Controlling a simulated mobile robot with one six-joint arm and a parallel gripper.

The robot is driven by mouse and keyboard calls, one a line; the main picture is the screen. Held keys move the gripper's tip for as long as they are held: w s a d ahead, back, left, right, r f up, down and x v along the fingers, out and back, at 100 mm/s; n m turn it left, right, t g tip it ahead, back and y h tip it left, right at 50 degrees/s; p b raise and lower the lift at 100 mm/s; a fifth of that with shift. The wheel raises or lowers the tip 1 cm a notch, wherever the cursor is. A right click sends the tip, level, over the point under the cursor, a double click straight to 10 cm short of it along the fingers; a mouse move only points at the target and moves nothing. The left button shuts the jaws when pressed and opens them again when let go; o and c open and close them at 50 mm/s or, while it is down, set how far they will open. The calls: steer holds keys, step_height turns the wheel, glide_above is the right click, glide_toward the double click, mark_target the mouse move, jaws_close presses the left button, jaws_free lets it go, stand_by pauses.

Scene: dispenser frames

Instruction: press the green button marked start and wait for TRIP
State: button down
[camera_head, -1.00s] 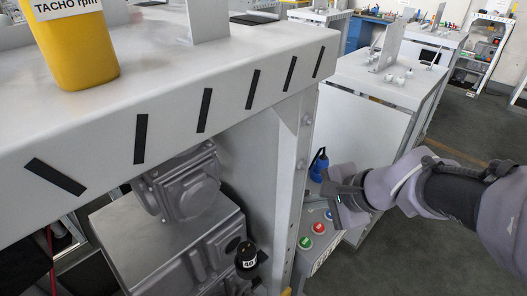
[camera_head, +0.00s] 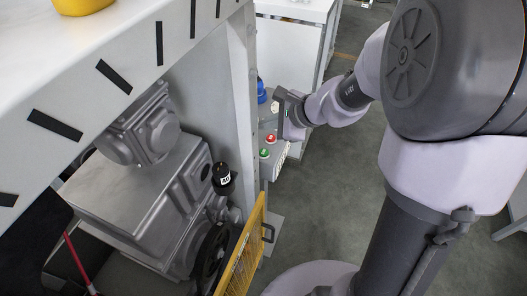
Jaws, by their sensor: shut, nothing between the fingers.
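A green button (camera_head: 264,153) sits on the top face of a small grey control box (camera_head: 278,151) fixed beside the machine's grey upright. A red button (camera_head: 270,138) is just behind it on the same face. Any marking on the buttons is too small to read. My gripper (camera_head: 281,108) is shut and empty, above and behind the red button, near the box's far end. It looks apart from the green button. No word TRIP can be read in the view.
The grey upright (camera_head: 241,95) stands close to the left of the box. A blue part (camera_head: 261,90) is behind it. A yellow mesh guard (camera_head: 243,255) stands in front, and a black-capped part (camera_head: 222,178) is at left. Open floor (camera_head: 335,190) lies to the right.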

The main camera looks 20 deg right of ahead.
mark_target(267, 153)
step_height(267, 153, down, 8)
steer(key=b, duration=0.6)
steer(key=shift+r, duration=0.15)
steer(key=shift+b, duration=0.3)
stand_by(1.2)
steer(key=shift+f+b, duration=0.5)
steer(key=shift+f+b, duration=0.4)
steer(key=shift+b, duration=0.15)
stand_by(0.4)
stand_by(0.3)
steer(key=shift+r+p, duration=0.7)
steer(key=shift+r, duration=0.2)
steer(key=shift+r, duration=0.1)
step_height(267, 153, up, 5)
steer(key=p, duration=0.4)
